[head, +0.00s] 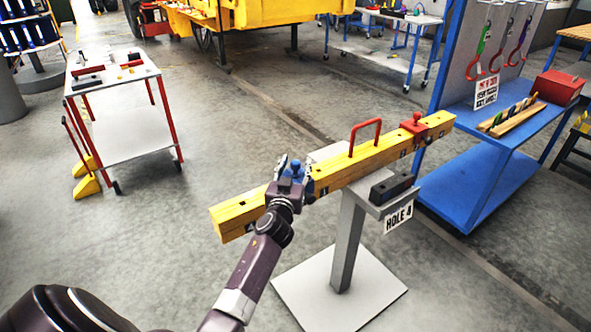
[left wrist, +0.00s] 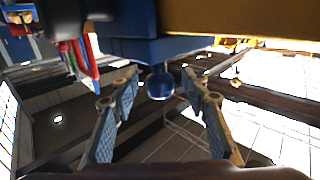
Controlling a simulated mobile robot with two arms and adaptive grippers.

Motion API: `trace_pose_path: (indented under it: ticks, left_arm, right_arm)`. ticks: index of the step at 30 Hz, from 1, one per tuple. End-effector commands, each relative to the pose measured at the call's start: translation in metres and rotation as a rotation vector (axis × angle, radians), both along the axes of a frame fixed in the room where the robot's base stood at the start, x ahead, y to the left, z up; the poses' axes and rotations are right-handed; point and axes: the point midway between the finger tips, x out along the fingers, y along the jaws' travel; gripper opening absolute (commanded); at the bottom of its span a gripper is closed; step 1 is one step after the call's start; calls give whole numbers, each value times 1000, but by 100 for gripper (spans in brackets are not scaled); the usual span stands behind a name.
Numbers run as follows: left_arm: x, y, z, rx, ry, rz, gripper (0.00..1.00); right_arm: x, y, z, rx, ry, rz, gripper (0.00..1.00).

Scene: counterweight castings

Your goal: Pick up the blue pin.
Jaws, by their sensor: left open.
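The blue pin (head: 296,166) shows a rounded knob upright on a blue collar on the yellow beam (head: 340,178). In the left wrist view, which looks upside down, the knob (left wrist: 159,84) points away from the blue collar (left wrist: 150,48). My left gripper (head: 290,172) is at the collar, its arm coming from the lower left. In the left wrist view its fingers (left wrist: 160,82) are open, one on each side of the knob, with gaps visible. The pin's shank is hidden in the collar. My right gripper is not in view.
A red knobbed pin in a red collar (head: 430,128) and a red handle (head: 366,134) rise from the beam. A grey stand (head: 347,235) with a dark block (head: 391,187) and a "HOLE" sign supports it. A blue rack (head: 490,170) stands right, a trolley (head: 120,135) left.

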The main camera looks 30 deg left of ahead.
Motion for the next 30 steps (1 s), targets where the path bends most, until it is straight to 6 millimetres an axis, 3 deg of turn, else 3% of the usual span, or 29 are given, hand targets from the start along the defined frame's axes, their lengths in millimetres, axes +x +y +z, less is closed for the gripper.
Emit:
trace_pose_path:
  ticks: [3, 14, 23, 30]
  left_arm:
    - [0, 0, 0, 0, 0, 0, 40]
    - [0, 0, 0, 0, 0, 0, 0]
    - [0, 0, 2, 2, -1, 0, 0]
    - [0, 1, 22, 3, -4, 1, 0]
  right_arm:
    - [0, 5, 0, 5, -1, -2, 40]
    - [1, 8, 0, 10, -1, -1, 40]
    - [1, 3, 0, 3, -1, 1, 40]
    - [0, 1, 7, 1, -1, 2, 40]
